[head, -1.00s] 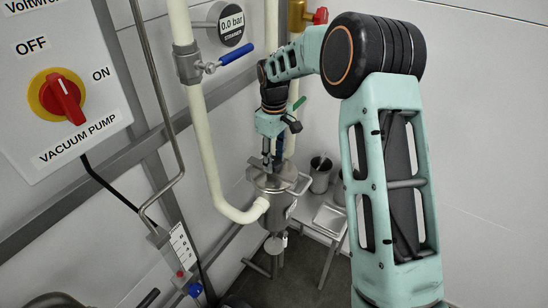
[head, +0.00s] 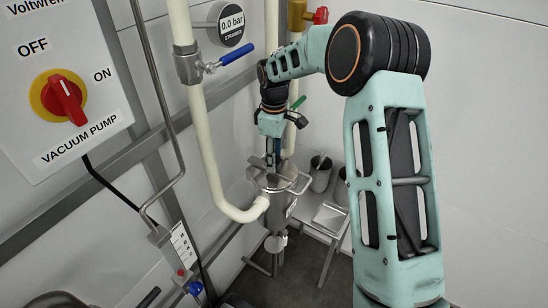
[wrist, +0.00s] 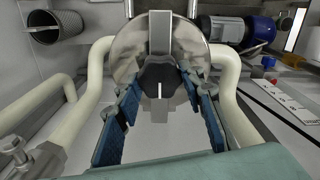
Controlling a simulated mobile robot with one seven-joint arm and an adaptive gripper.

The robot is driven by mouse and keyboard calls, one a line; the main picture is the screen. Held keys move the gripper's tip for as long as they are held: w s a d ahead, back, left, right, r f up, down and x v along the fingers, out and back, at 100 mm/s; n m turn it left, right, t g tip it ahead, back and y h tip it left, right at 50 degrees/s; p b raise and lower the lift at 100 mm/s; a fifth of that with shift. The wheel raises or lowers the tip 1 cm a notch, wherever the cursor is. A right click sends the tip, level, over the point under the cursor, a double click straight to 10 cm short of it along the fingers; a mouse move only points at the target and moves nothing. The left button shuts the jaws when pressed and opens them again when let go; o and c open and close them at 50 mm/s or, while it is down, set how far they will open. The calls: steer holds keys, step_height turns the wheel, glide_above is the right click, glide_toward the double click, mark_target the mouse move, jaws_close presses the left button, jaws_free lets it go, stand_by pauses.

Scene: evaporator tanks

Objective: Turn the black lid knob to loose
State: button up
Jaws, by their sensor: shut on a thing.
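The black lid knob (wrist: 158,77) sits at the middle of a round steel lid (wrist: 126,62) in the wrist view, with a white mark line on its face. A steel bar (wrist: 160,35) crosses the lid behind and in front of the knob. My gripper (wrist: 160,88) has its two blue-padded fingers on either side of the knob, shut on it. In the head view my gripper (head: 273,160) points down onto the lid of the steel strainer vessel (head: 279,212); the knob is hidden there by the fingers.
Cream pipes (head: 210,150) run close left of the vessel, one with a blue-handled valve (head: 236,55). A gauge reading 0.0 bar (head: 231,25) hangs above. A small steel table (head: 329,217) with cups stands at the right. A vacuum pump switch (head: 65,97) is at the left.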

steer(key=o, duration=1.2)
steer(key=shift+c, duration=0.2)
step_height(320, 180, up, 12)
